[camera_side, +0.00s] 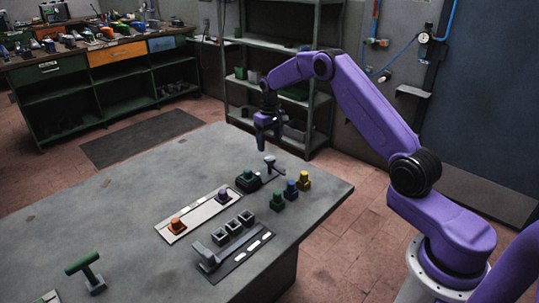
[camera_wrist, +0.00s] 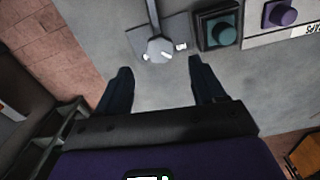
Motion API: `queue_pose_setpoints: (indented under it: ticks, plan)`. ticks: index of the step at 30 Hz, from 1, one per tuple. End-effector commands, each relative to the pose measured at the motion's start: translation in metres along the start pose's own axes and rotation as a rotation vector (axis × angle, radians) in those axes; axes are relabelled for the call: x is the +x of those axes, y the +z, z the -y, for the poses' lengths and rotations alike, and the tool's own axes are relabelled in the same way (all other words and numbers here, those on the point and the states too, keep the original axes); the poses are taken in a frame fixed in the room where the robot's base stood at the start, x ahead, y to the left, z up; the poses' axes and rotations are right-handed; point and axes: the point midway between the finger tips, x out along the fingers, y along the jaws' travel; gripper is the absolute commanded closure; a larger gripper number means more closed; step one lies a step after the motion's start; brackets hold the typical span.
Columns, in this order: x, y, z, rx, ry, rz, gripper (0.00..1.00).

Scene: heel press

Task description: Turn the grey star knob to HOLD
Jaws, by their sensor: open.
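A grey knob (camera_side: 270,159) on a stem stands on a dark plate near the far edge of the bench. In the wrist view the grey head (camera_wrist: 159,49) has a long grey stem or handle running up out of the picture. Small white marks lie at either side of it; I cannot read them, and no HOLD label is legible. My gripper (camera_side: 263,147) points down just above and behind the knob. In the wrist view my gripper (camera_wrist: 160,68) is open, its fingers apart and empty, with the grey head between and slightly beyond the tips. Contact is not visible.
A green knob (camera_wrist: 220,32) on a dark base sits close to the right finger, with a purple knob (camera_wrist: 282,15) beyond. Green (camera_side: 277,201), blue (camera_side: 290,188) and yellow (camera_side: 304,181) pieces stand nearby. An orange knob (camera_side: 176,224) and a grey lever (camera_side: 207,256) are farther forward.

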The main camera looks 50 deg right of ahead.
Motion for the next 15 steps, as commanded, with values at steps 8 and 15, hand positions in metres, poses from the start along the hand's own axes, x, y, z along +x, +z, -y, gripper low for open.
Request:
queue_pose_setpoints:
  ticks: [8,15]
  plan:
    - [0.044,0.000,0.000,0.000,0.000,0.002,0.31]
    - [0.057,0.000,0.000,0.000,0.000,0.000,0.31]
